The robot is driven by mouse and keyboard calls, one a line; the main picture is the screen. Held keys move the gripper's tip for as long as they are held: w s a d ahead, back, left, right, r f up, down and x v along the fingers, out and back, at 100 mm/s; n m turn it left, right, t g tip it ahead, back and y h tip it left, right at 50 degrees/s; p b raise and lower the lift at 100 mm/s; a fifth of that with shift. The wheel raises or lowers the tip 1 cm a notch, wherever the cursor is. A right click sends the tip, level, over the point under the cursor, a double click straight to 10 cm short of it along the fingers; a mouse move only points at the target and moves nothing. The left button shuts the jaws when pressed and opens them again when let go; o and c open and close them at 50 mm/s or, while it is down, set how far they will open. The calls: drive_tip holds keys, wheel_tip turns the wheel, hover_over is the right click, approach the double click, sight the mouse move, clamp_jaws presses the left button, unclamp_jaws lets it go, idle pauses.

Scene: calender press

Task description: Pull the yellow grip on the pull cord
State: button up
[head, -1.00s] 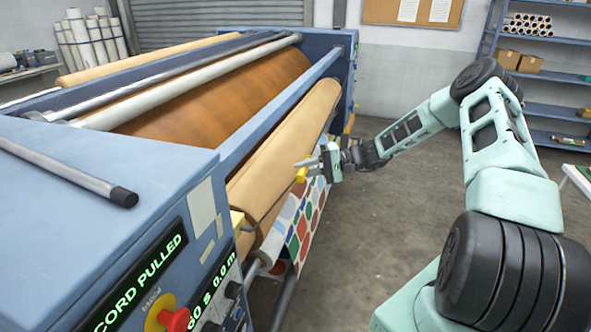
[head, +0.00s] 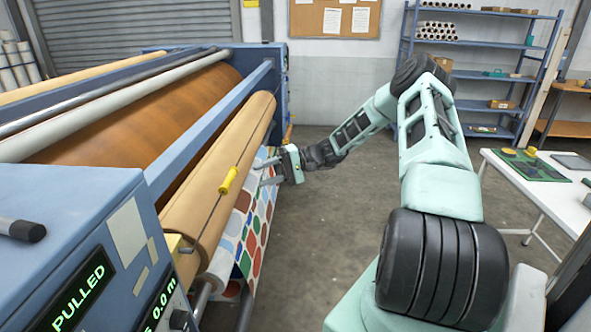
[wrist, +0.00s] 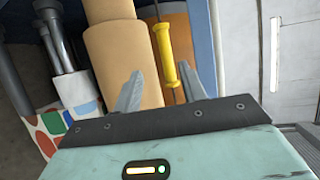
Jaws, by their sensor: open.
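The yellow grip (head: 228,180) sits on a thin dark pull cord (head: 210,217) that runs along the front of the tan roll. My gripper (head: 262,174) is open, a short way to the right of the grip, with its fingers pointing at the machine. In the head view a gap shows between the fingertips and the grip. In the wrist view the yellow grip (wrist: 165,55) appears ahead of the open fingers (wrist: 159,72), nearer the right one. Nothing is held. The machine's display (head: 82,292) reads "PULLED", its left part cut off.
The blue press (head: 80,215) with its tan roll (head: 215,165) and patterned sheet (head: 262,215) fills the left. A white table (head: 560,195) stands right and blue shelves (head: 480,65) stand at the back. The floor (head: 320,240) between press and table is clear.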

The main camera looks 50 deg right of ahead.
drive_tip(key=b+v, duration=0.3)
drive_tip(key=v, duration=0.8)
drive_tip(key=s+a+r+n+g+h, duration=0.1)
drive_tip(key=s+a+n+g+h, duration=0.3)
drive_tip(key=a, duration=1.2)
drive_tip(key=w+a+r+n+g+h, duration=0.1)
drive_tip(key=a+n+g+h, duration=0.35)
drive_tip(key=a, duration=1.25)
drive_tip(key=s+a+n+h, duration=0.1)
drive_tip(key=s+a, duration=0.3)
drive_tip(key=s, duration=0.4)
drive_tip(key=s+a+r+n+h, duration=0.1)
drive_tip(key=s+a+n+h, duration=0.1)
drive_tip(key=s, duration=0.6)
drive_tip(key=s+a+r+n+h, duration=0.1)
drive_tip(key=s+a+n+h, duration=0.1)
drive_tip(key=s+a, duration=0.5)
drive_tip(key=shift+s+n+t, duration=0.35)
drive_tip(key=shift+s+n, duration=0.15)
drive_tip(key=shift+n, duration=0.05)
